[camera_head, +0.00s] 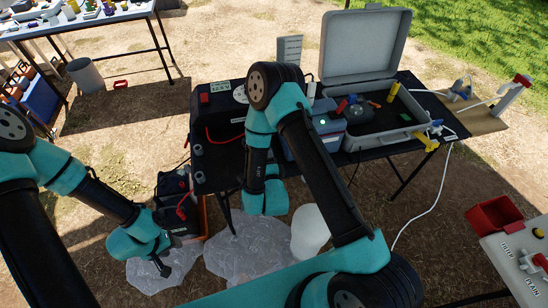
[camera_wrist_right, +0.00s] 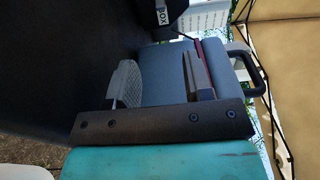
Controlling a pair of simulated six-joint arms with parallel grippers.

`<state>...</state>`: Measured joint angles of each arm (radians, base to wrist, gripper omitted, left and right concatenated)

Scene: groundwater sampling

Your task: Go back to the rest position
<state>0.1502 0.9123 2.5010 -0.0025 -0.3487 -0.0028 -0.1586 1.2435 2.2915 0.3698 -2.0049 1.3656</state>
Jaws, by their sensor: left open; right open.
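My left gripper (camera_head: 164,264) hangs low at the lower left of the head view, above a crumpled clear plastic sheet on the ground, with its dark fingers pointing down. It is open, and I see nothing held in it. My right arm reaches up and folds down in front of the black table; its fingers are hidden in the head view. A blue-grey case (camera_wrist_right: 175,62) with a dark handle lies beyond the fingers.
The black table (camera_head: 372,151) holds an open grey case (camera_head: 365,45) and a blue box (camera_head: 327,132). A white bucket (camera_head: 309,231) stands on the ground near my right arm. A red bin (camera_head: 494,214) sits at the right. Plastic sheeting (camera_head: 240,250) covers the ground below.

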